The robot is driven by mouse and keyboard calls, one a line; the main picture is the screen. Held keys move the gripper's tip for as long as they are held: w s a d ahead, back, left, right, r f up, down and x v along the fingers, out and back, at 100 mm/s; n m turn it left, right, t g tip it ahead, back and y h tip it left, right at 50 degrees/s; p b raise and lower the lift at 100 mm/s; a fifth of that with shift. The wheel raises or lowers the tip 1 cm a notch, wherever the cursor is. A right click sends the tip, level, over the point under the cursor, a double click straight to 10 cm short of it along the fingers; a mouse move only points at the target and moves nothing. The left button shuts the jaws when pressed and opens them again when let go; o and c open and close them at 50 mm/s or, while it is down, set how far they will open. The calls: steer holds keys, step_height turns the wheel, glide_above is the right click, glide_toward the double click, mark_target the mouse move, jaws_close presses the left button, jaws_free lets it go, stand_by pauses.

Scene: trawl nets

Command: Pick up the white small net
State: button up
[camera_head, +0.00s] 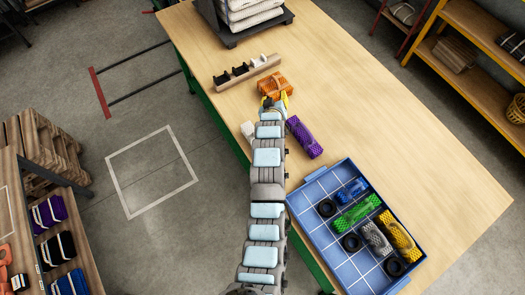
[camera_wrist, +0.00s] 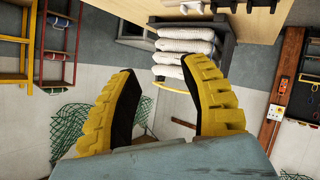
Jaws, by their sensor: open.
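A small white item (camera_head: 248,131), which looks like the white net, lies near the table's left edge in the head view, just left of my arm and partly hidden by it. My gripper (camera_head: 273,103) is above the table, beyond the white item and close to an orange net (camera_head: 273,85). In the wrist view my gripper (camera_wrist: 163,75) has its two yellow fingers spread with nothing between them. That view looks out across the room; I cannot make out the small white net there.
A purple net (camera_head: 304,137) lies right of my arm. A blue divided tray (camera_head: 319,188) holds several coloured nets and black rings. A wooden holder (camera_head: 247,72) and a stand of white folded stacks (camera_head: 245,15) are farther back. The table's right side is clear.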

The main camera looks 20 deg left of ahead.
steer(key=s+a+f+n+g+h+b, duration=0.25)
steer(key=s+g+h, duration=0.25)
steer(key=s+g, duration=0.65)
steer(key=shift+t, duration=0.45)
steer(key=shift+w+d+f+b, duration=0.15)
steer(key=shift+w+f+b, duration=0.1)
steer(key=shift+f, duration=1.9)
steer(key=shift+w+d+f+b, duration=0.1)
steer(key=shift+w+f+b, duration=0.15)
steer(key=shift+f, duration=1.85)
steer(key=shift+w+d+f+b, duration=0.2)
steer(key=shift+w+f, duration=0.1)
steer(key=shift+f, duration=1.85)
steer(key=shift+f, duration=0.1)
steer(key=shift+w+d+f+p, duration=0.1)
steer(key=shift+d+f+p, duration=0.1)
steer(key=shift+f, duration=0.6)
steer(key=shift+w+d+f+p, duration=0.15)
steer(key=shift+f+p, duration=0.1)
steer(key=shift+f, duration=0.5)
steer(key=shift+w+d+f+p, duration=0.1)
steer(key=shift+d+f+p, duration=0.1)
steer(key=shift+f, duration=0.6)
